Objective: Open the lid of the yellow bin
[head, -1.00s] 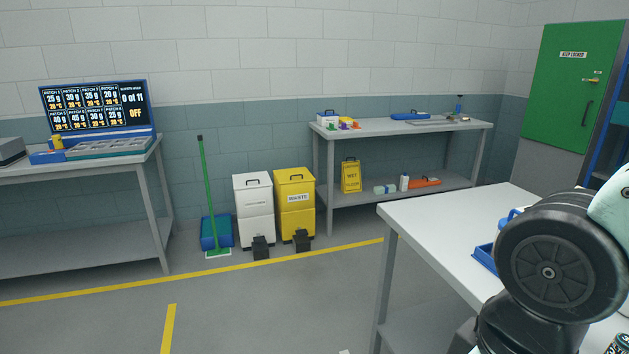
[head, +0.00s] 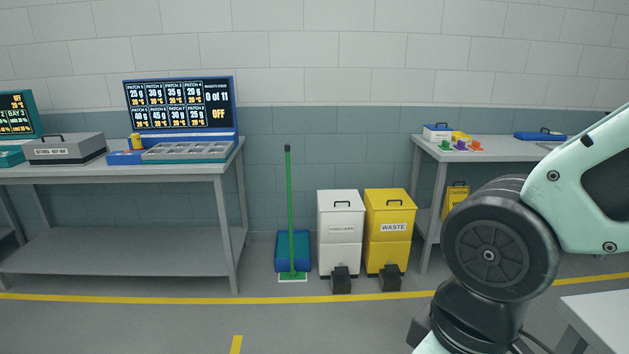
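The yellow bin (head: 388,233) stands on the floor against the back wall, right of centre in the head view. It has a "WASTE" label, a black handle on its shut lid (head: 389,198) and a black pedal (head: 390,277) at its front foot. A white bin (head: 340,234) of the same shape stands close at its left. My arm fills the right side of the view, well in front of the bin. My gripper is out of the frame.
A green broom and blue dustpan (head: 292,252) stand left of the bins. A grey bench (head: 120,172) with a screen (head: 180,107) is at left, another bench (head: 425,240) at right. A white table corner (head: 600,320) is near at lower right. The floor before the bins looks clear.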

